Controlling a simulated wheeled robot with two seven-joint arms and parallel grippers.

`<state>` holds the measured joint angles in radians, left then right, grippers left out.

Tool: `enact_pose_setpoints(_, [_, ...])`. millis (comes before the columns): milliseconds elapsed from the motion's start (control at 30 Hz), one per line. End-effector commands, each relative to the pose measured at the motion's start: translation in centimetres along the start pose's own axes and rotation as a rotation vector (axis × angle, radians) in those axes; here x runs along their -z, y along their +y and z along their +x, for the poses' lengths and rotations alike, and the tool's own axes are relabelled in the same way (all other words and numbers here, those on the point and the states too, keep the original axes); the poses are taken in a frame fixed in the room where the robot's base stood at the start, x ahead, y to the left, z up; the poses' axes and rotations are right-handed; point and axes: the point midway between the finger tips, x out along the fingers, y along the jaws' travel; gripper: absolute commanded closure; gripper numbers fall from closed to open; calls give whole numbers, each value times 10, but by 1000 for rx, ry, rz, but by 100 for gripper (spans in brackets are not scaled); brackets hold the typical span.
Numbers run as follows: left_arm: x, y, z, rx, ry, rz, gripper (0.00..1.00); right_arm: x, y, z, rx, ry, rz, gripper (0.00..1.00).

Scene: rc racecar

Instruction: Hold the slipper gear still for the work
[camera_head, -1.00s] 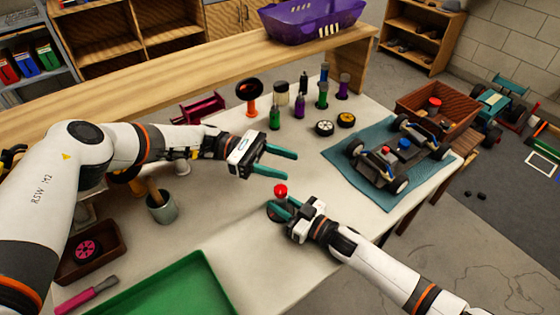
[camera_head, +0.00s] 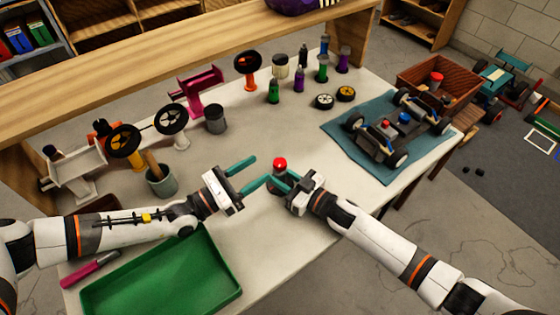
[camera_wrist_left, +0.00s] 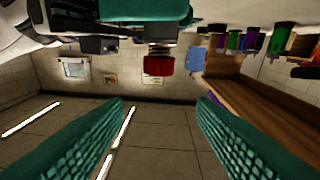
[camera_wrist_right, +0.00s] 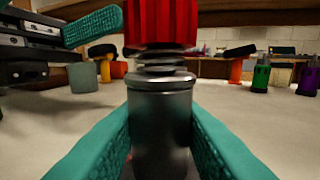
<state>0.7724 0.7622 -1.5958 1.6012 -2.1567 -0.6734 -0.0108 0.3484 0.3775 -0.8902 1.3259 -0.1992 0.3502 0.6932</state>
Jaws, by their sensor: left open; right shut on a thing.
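The slipper gear (camera_head: 280,163) shows as a small upright piece with a red cap near the table's front edge. In the right wrist view its grey metal body (camera_wrist_right: 160,105) has a spring and the red cap (camera_wrist_right: 160,22) on top. My right gripper (camera_head: 277,181) is shut on the metal body, a finger on each side. My left gripper (camera_head: 257,171) is open and empty, just left of the piece, with its fingers pointing at it. In the left wrist view the red cap (camera_wrist_left: 158,66) lies above the gap between the open fingers. The lower part is hidden.
A green tray (camera_head: 165,275) lies at the front left. A grey cup (camera_head: 162,183) and wheels on stands (camera_head: 171,120) stand behind my left arm. Several bottles (camera_head: 299,80) are at the back. A car chassis (camera_head: 385,137) sits on a blue mat (camera_head: 345,152) at right.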

Motion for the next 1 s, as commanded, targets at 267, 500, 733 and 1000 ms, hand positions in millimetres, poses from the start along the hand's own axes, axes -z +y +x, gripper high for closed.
enact_pose_setpoints(267, [-10, 11, -42, 86, -141, 54, 48, 0, 0, 0, 0, 0, 1, 95])
enact_pose_setpoints(500, [-13, 10, -17, 85, -148, 61, 48, 0, 0, 0, 0, -1, 0, 95])
enact_pose_setpoints(733, [-21, 6, 29, 85, -148, 62, 48, 0, 0, 0, 0, -1, 0, 95])
enact_pose_setpoints(1000, [-27, 2, 66, 87, -150, 62, 48, 0, 0, 0, 0, -1, 0, 95])
